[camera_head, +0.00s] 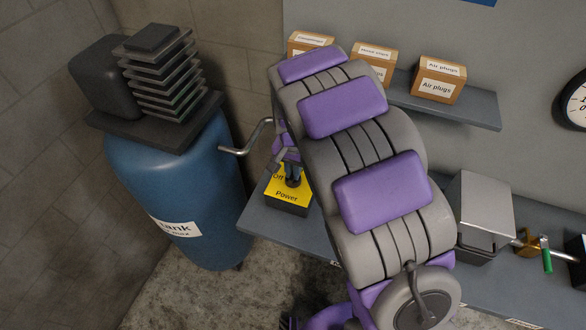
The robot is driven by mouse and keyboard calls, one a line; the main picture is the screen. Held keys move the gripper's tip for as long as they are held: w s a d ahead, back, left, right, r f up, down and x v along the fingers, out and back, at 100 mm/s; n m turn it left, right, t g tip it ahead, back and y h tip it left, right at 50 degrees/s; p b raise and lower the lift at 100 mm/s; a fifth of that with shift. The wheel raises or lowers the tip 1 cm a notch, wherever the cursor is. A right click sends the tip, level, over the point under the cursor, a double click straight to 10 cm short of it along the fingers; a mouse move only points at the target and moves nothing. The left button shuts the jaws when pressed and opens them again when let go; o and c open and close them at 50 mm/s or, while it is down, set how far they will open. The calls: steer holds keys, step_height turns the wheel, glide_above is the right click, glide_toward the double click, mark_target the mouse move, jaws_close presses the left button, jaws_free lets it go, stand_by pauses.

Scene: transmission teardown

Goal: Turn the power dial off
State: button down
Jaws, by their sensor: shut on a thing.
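The power dial is a dark knob (292,180) on a dark box with a yellow plate (287,196) marked "Off" and "Power". It stands at the left end of the grey bench, left of my grey and purple arm. My gripper (291,171) is above the yellow plate, shut on the dial knob. The gripper and my arm hide much of the knob and part of the plate's lettering, so the dial's pointing direction cannot be read.
A blue tank (178,195) with a black finned compressor on top stands left of the bench. A bent metal pipe (247,143) runs from it towards the dial. Cardboard boxes (437,84) sit on a shelf (480,108). A metal box (487,210) and a green-handled valve (545,255) are right of my arm.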

steer(key=shift+w+r+n, duration=0.1)
steer(key=shift+n, duration=0.2)
steer(key=n+p, duration=0.3)
steer(key=n, duration=0.1)
steer(key=shift+r, duration=0.15)
steer(key=n+p, duration=0.2)
steer(key=n, duration=0.2)
steer(key=shift+w+a+n+p, duration=0.1)
steer(key=shift+n+p, duration=0.2)
steer(key=shift+n, duration=0.1)
steer(key=n+p, duration=0.2)
steer(key=n, duration=0.2)
steer(key=shift+n, duration=0.3)
steer(key=shift+n+p, duration=1.2)
steer(key=shift+n, duration=0.8)
steer(key=c, duration=1.2)
jaws_free()
steer(key=shift+f, duration=0.2)
steer(key=shift+o, duration=0.2)
